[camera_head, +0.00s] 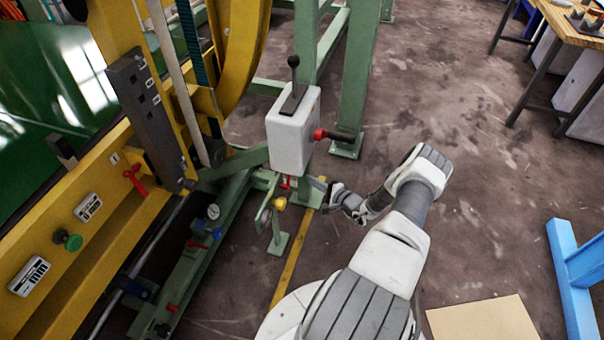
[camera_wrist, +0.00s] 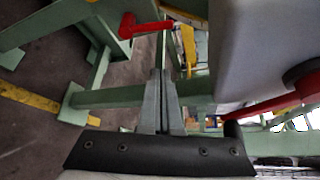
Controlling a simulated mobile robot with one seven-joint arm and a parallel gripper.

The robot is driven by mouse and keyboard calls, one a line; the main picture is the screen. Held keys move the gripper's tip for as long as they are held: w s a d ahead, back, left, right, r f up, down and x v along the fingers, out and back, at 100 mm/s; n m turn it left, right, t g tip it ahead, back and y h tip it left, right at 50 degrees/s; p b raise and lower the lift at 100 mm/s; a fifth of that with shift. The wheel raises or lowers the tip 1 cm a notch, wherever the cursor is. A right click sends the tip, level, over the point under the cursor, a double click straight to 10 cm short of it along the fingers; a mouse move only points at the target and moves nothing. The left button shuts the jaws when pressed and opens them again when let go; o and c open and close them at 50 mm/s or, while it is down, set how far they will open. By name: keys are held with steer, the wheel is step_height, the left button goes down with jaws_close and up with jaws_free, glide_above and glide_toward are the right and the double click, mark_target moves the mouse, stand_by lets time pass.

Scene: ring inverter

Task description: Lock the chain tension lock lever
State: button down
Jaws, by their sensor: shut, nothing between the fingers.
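Several handles show, and I cannot tell for sure which one is the chain tension lock lever. A small red lever (camera_head: 286,183) sits below the grey box (camera_head: 293,130) in the head view. In the wrist view a red lever (camera_wrist: 145,25) lies just beyond and left of my fingertips. My gripper (camera_head: 319,183) is just below and right of the box, beside the green frame. In the wrist view my gripper (camera_wrist: 161,72) is shut and empty, with its fingers pressed together. It looks apart from the red lever there.
The box carries a black-knobbed lever (camera_head: 293,62) on top and a red-and-black handle (camera_head: 334,135) on its right. A red bar (camera_wrist: 270,105) runs close to my gripper's right. Green posts (camera_head: 355,80) stand behind. Open floor (camera_head: 480,190) lies to the right.

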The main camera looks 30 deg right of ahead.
steer(key=shift+f+p+v, duration=0.15)
steer(key=shift+p+v, duration=0.05)
steer(key=shift+v, duration=0.85)
steer(key=shift+f+p+v, duration=0.15)
steer(key=shift+v, duration=0.9)
steer(key=shift+a, duration=0.1)
